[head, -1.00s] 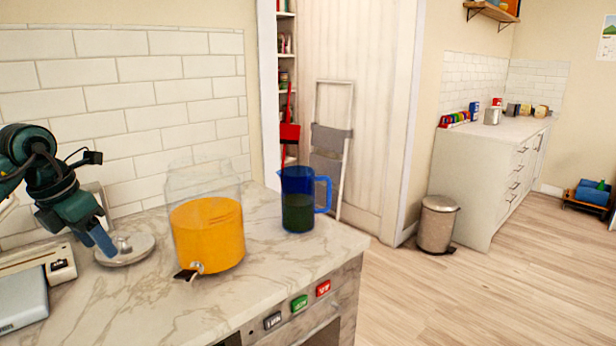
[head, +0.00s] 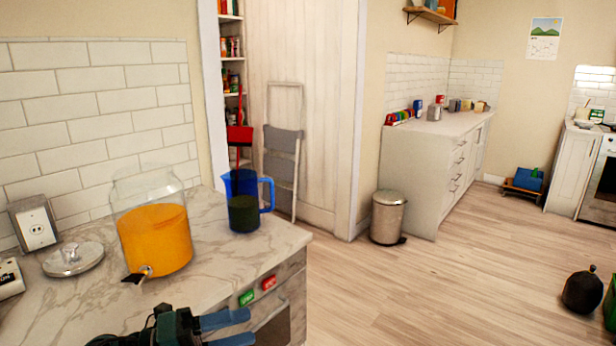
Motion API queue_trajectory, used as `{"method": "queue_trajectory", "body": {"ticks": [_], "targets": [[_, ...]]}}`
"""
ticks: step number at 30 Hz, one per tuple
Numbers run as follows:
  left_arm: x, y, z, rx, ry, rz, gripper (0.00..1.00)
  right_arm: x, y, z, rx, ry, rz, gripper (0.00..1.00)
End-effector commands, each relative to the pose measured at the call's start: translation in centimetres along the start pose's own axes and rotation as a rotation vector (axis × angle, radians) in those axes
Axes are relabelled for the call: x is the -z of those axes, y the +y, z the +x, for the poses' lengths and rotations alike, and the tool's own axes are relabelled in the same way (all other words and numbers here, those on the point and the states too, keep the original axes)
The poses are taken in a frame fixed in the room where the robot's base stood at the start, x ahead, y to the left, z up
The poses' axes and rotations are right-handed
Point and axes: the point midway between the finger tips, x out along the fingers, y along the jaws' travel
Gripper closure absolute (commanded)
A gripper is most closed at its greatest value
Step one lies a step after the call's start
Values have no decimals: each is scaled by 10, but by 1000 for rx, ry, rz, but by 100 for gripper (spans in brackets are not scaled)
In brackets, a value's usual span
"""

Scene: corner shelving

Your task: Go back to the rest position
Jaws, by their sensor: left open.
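My left gripper (head: 232,326) is at the bottom of the head view, in front of the counter's front edge. Its two blue fingers point right and stand apart, with nothing between them. On the marble counter (head: 95,300) stands a clear drink dispenser (head: 155,238) partly filled with orange liquid, without a lid on top. A blue pitcher (head: 243,203) with dark liquid stands behind and to the right of it. A round metal lid (head: 73,259) lies flat on the counter to the left of the dispenser. My right gripper is not in view.
A metal trash bin (head: 388,217) stands on the floor near a white cabinet (head: 412,180). A folded step stool (head: 282,150) leans by the door. A dark round bag (head: 582,291) lies at the right. The wooden floor between is clear.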

Motion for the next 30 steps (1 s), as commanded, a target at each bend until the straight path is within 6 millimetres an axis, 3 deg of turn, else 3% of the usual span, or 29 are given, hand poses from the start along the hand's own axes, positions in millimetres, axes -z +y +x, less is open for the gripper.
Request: {"method": "queue_trajectory", "body": {"ticks": [4,8,12,15,18,21,30], "targets": [[14,20,-1,219,-353,-489,49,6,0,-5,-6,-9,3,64],[36,73,-28,286,-693,-954,49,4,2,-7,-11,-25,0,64],[94,137,-60,255,-1008,-1416,49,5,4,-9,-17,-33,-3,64],[135,164,-74,211,-1145,-1638,49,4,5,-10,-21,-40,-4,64],[164,178,-81,176,-1222,-1774,49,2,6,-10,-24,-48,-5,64],[179,184,-84,155,-1258,-1839,49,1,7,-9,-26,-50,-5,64],[182,186,-85,149,-1264,-1851,49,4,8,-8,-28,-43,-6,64]]}}
